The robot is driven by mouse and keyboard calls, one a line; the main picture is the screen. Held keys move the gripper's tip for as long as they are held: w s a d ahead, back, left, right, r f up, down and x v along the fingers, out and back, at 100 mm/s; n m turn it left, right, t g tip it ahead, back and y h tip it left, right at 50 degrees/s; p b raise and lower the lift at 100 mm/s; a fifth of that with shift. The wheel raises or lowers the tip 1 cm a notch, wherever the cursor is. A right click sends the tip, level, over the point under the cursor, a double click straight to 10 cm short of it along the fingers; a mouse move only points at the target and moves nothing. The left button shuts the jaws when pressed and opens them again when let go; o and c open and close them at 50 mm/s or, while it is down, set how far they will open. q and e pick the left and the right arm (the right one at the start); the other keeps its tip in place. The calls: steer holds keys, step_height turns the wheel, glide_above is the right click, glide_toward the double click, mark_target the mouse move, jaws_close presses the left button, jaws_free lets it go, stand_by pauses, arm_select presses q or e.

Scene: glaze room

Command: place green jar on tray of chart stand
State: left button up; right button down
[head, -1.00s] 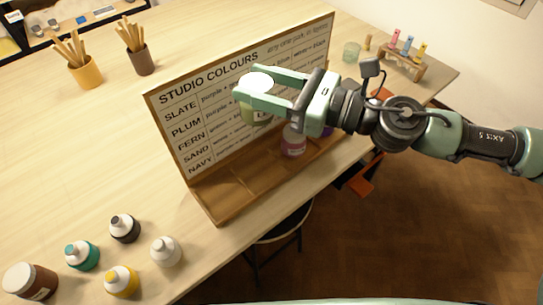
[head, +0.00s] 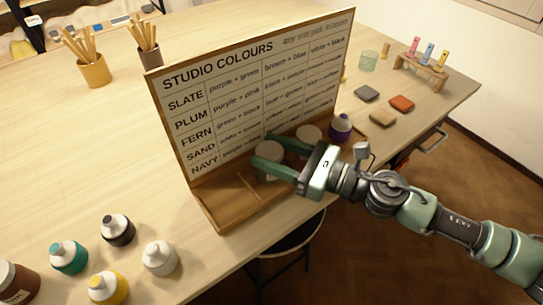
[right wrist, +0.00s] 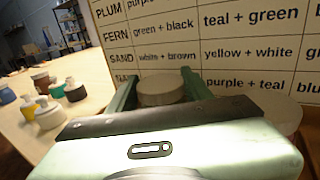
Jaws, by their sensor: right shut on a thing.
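The chart stand (head: 263,95) is an upright board of colour recipes with a wooden tray (head: 222,203) along its foot. My right gripper (head: 262,152) is shut on the green jar (head: 268,162), whose pale lid shows between the fingers. The jar is upright, low over the tray and in front of the board. I cannot tell whether its base touches the tray. In the right wrist view the jar's lid (right wrist: 160,92) sits between the two green fingers, and its body is hidden. My left gripper is not in view.
A pale-lidded jar (head: 309,134) and a purple bottle (head: 340,127) stand right of the held jar. Several paint bottles, including a white one (head: 160,257), stand at front left. The tray's left part is bare.

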steer(key=shift+f, duration=0.25)
steer(key=shift+f, duration=0.15)
steer(key=c, duration=0.6)
jaws_free()
steer(key=shift+f, duration=0.1)
steer(key=shift+d+r, duration=0.15)
steer(key=shift+r, duration=0.05)
steer(key=b+v, duration=0.2)
steer(key=v, duration=0.1)
steer(key=b+v, duration=0.2)
steer(key=v, duration=0.1)
steer(key=b+v, duration=0.2)
steer(key=v, duration=0.2)
steer(key=shift+f, duration=0.25)
steer(key=shift+s+d+r+b, duration=0.3)
steer(key=shift+s+d+b, duration=0.1)
steer(key=shift+d, duration=0.35)
